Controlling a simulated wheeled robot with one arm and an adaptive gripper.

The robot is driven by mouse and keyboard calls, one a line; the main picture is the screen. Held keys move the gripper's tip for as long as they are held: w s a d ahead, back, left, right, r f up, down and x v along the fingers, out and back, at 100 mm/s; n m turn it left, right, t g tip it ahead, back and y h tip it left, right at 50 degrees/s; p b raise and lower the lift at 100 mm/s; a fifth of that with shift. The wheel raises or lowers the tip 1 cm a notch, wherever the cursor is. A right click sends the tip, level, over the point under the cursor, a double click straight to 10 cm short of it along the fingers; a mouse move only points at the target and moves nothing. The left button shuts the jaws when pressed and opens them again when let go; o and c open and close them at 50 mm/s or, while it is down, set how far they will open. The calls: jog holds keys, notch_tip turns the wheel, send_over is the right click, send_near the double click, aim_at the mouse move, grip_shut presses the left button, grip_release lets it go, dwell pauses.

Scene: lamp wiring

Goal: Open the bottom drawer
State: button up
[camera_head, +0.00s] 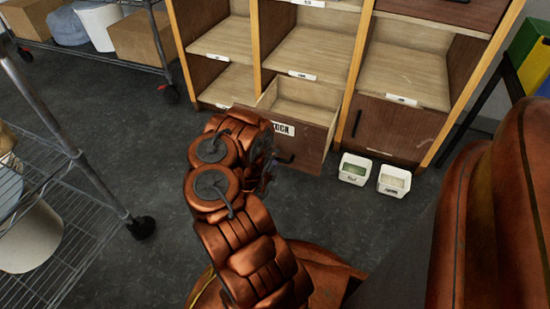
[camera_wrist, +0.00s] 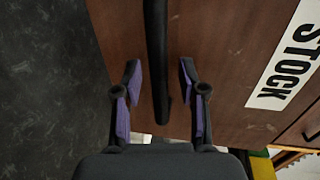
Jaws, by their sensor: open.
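The bottom drawer with the STOCK label stands pulled out from the wooden cabinet in the head view, its brown front (camera_head: 312,148) forward and its pale inside showing empty. In the wrist view the brown drawer front (camera_wrist: 225,60) fills most of the picture, with the white STOCK label (camera_wrist: 290,65) at right. Its black bar handle (camera_wrist: 156,40) runs between the two purple-padded fingers. My gripper (camera_wrist: 159,70) is open, one finger on each side of the handle, with visible gaps. In the head view my arm hides the drawer's left part and most of my gripper (camera_head: 268,168).
A lower compartment at right has a closed brown front (camera_head: 385,128). Two small white bins, the left (camera_head: 354,170) and the right (camera_head: 394,180), stand on the floor beside the drawer. Wire shelving (camera_head: 75,160) stands at left. The dark floor between is clear.

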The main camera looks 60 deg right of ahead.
jog(key=shift+a, duration=0.1)
jog(key=v, duration=1.2)
dwell(0.6)
dwell(0.5)
